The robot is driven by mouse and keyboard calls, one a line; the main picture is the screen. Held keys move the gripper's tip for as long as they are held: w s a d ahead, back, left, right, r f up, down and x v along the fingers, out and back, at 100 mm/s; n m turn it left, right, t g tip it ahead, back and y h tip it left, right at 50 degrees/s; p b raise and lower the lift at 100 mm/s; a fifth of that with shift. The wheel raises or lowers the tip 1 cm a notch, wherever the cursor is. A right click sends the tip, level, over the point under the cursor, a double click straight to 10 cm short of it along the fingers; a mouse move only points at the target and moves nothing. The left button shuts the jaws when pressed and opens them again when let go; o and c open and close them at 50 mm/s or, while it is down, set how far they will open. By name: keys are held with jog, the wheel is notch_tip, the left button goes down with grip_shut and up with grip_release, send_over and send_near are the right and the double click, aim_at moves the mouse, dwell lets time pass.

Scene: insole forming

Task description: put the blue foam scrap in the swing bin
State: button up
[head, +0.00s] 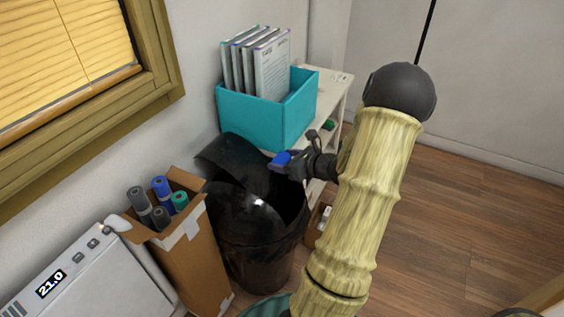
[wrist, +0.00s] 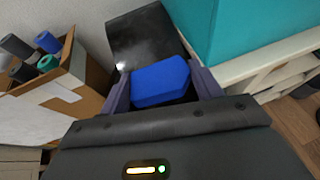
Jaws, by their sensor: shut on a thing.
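The blue foam scrap (head: 281,158) is held in my gripper (head: 290,163). In the wrist view the scrap (wrist: 160,82) sits between the two fingers of my gripper (wrist: 163,88), which are shut on it. The swing bin (head: 257,250) is black and stands on the floor below and left of my gripper in the head view. Its dark lid (head: 238,160) is tilted, with a dark opening beside it. My gripper is over the bin's upper right side. In the wrist view the black lid (wrist: 140,42) shows beyond the scrap, and the scrap hides part of the bin.
A cardboard box (head: 178,255) with several rolls stands left of the bin. A white machine (head: 90,285) reading 21.0 is at the lower left. A teal file box (head: 262,115) with folders sits on a white shelf (head: 335,90) behind.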

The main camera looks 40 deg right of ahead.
notch_tip(320, 180, down, 19)
jog(key=b, duration=1.5)
jog(key=o, duration=1)
jog(key=p+v, duration=0.4)
jog(key=v, duration=1.3)
jog(key=shift+s+a+r, duration=0.1)
jog(key=shift+s, duration=0.05)
